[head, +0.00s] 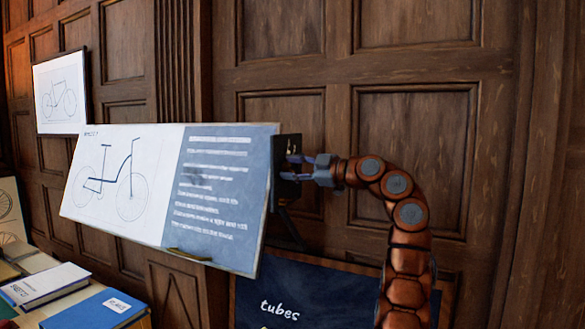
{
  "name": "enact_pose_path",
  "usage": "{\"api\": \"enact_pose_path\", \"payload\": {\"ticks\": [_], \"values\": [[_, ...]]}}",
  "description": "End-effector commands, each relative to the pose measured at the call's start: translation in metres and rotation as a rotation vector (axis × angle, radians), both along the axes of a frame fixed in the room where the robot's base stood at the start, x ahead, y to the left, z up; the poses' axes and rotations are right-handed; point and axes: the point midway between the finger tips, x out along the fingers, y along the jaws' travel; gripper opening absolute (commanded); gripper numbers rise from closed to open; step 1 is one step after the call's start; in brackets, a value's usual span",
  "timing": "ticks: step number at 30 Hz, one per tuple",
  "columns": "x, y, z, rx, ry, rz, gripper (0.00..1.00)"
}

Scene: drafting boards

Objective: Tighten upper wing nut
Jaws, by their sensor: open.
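The drafting board (226,237) is tilted and carries a bicycle drawing on its left and a blue text panel on its right. A black bracket (289,146) stands at the board's right edge. My gripper (290,168) comes from the right and points left at this bracket. Its blue-grey fingers are open, one above the other, right in front of the bracket. I cannot make out the upper wing nut. It is too small to tell or hidden by the fingers, so I cannot tell whether they are around it.
A dark blue panel marked "tubes" (279,311) is below the board. Books, one white (45,283) and one blue (95,312), lie at lower left. A framed bicycle picture (60,93) hangs on the wood-panelled wall (420,100). The space right of my arm looks clear.

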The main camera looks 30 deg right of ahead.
Motion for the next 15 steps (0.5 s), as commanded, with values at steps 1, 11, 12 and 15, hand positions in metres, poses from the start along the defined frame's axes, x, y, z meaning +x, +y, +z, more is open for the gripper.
{"api": "enact_pose_path", "payload": {"ticks": [1,11,12,15], "values": [[-0.0001,-0.0003,-0.0001,0.000,0.000,0.000,0.44],[-0.0004,-0.0009,-0.0001,0.000,0.000,-0.001,0.11],[-0.0004,-0.0009,-0.0001,0.000,0.000,-0.001,0.07],[-0.0004,-0.0009,-0.0001,0.000,0.000,-0.001,0.00]]}}
